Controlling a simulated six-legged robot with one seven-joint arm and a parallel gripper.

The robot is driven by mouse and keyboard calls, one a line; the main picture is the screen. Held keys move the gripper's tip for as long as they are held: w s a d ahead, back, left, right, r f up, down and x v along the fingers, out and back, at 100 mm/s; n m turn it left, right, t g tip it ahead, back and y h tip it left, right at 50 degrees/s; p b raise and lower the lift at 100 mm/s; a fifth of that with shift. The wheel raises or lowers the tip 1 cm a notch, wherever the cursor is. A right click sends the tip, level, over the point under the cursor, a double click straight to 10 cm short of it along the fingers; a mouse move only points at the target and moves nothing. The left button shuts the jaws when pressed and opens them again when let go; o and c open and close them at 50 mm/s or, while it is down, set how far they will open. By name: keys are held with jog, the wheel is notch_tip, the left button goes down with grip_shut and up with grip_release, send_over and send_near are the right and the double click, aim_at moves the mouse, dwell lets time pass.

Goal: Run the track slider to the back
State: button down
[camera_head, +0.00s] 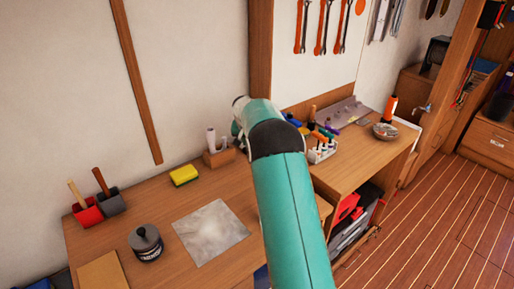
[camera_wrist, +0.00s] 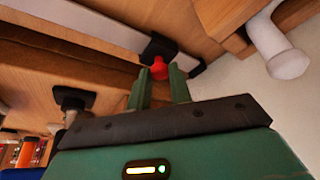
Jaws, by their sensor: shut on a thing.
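The track slider (camera_wrist: 158,47) shows in the wrist view as a black block with a red knob (camera_wrist: 160,70). It sits on a pale metal track (camera_wrist: 90,24), close to the track's right end in this picture. My gripper (camera_wrist: 159,74) has its two green fingers on either side of the red knob, shut on it at the fingertips. In the head view my green arm covers the gripper, the slider and the track.
In the head view the bench holds a yellow sponge (camera_head: 184,175), a dark jar (camera_head: 146,243), a grey sheet (camera_head: 211,232) and a red cup (camera_head: 87,211). A white cylinder (camera_wrist: 278,50) is right of the fingers.

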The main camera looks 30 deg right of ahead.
aim_at(242, 147)
jog(key=shift+w+a, duration=0.2)
jog(key=shift+w, duration=0.95)
jog(key=shift+w+a, duration=0.15)
jog(key=shift+w, duration=0.95)
jog(key=c, duration=1.3)
grip_release()
jog(key=shift+o, duration=0.2)
jog(key=shift+r, duration=0.1)
jog(key=v, duration=1.3)
jog(key=shift+s+r, duration=0.15)
jog(key=shift+r, duration=0.15)
